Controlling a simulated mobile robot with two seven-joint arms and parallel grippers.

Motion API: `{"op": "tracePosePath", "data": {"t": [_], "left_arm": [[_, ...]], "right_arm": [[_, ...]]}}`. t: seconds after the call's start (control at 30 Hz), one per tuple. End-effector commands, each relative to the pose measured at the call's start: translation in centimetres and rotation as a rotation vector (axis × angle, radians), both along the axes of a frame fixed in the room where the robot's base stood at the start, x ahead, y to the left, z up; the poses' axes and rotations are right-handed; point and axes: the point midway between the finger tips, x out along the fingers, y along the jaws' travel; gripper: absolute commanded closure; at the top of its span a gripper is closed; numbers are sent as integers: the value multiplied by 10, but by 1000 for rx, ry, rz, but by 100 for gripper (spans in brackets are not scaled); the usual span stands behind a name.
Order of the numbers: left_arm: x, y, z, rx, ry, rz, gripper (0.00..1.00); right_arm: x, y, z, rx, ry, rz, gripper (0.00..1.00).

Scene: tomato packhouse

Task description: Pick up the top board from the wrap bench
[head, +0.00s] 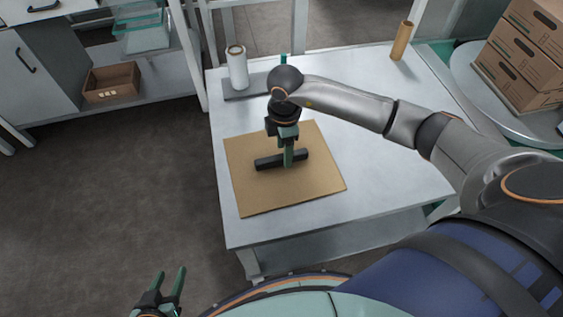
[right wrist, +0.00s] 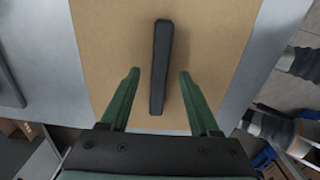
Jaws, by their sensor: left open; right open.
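A flat brown board (head: 258,192) lies on the pale wrap bench (head: 380,160), with a black bar-shaped handle (head: 268,163) across its middle. Whether other boards lie under it I cannot tell. My right gripper (head: 289,160) points down over the handle and hides part of it. In the right wrist view the gripper (right wrist: 159,75) is open, with the handle (right wrist: 161,60) running between its green fingers and a gap on each side, over the brown board (right wrist: 215,50). My left gripper (head: 173,278) is open and empty, low over the floor left of the bench.
A white roll (head: 238,70) stands on a dark base at the bench's back left. A brown tube (head: 401,41) stands at the back right. Cartons (head: 520,60) are stacked on a round table at the right. A brown box (head: 111,83) sits on a shelf at left.

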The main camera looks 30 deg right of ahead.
Motion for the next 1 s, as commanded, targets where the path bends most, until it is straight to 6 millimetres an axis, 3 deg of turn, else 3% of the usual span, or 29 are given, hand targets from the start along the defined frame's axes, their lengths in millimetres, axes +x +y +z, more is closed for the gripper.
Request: {"op": "tracePosePath", "data": {"t": [0.13, 0.37, 0.9, 1.0], "left_arm": [[-1, 1, -5, 3, 1, 1, 50], [-3, 2, -5, 5, 8, 1, 50], [-3, 2, -6, 4, 7, 2, 50], [-3, 2, -6, 4, 7, 2, 50]], "right_arm": [[0, 0, -20, 0, 0, -1, 38], [0, 0, -21, 0, -1, -1, 39], [0, 0, -21, 0, -1, -1, 99], [0, 0, -21, 0, -1, -1, 100]]}}
